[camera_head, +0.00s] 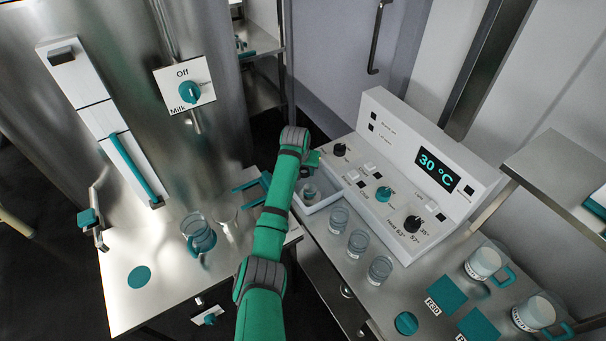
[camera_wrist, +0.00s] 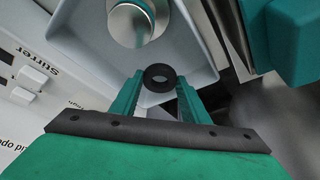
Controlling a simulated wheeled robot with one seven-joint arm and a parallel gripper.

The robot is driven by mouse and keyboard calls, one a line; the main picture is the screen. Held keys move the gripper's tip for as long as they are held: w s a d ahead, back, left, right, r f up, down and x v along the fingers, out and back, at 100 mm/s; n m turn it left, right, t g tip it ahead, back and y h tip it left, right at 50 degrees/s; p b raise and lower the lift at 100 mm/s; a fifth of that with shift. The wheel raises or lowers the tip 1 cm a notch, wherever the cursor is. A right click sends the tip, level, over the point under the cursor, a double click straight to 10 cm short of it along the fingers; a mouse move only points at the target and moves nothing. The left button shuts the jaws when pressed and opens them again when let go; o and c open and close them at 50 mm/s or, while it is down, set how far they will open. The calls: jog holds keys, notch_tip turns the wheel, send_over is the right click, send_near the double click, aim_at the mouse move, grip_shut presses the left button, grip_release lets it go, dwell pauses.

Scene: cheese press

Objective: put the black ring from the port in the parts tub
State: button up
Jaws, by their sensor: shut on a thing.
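The black ring (camera_wrist: 160,77) is held between the two green fingertips of my gripper (camera_wrist: 160,88), its hole facing the wrist camera. A white tub (camera_wrist: 191,50) lies beyond the ring in the wrist view, with a round metal piece (camera_wrist: 128,24) in it. In the head view the white tub (camera_head: 325,204) sits left of the control box, with a small jar-like piece (camera_head: 310,191) inside. My gripper (camera_head: 313,160) is by the tub's far side there; its fingertips and the ring are hidden. I cannot tell the height of the ring above the tub. The port is not identifiable.
A white control box (camera_head: 425,180) reading 30 °C stands right of the tub. Several glass jars (camera_head: 357,243) line the bench in front of it. A glass jug (camera_head: 199,238) and a funnel-like glass (camera_head: 228,222) stand on the left table, near a teal frame (camera_head: 252,187).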

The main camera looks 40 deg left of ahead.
jog(key=shift+s+f, duration=0.1)
jog(key=shift+f, duration=1.1)
jog(key=shift+f, duration=0.1)
jog(key=o, duration=1.1)
jog(key=shift+o, duration=0.2)
jog(key=v, duration=1.2)
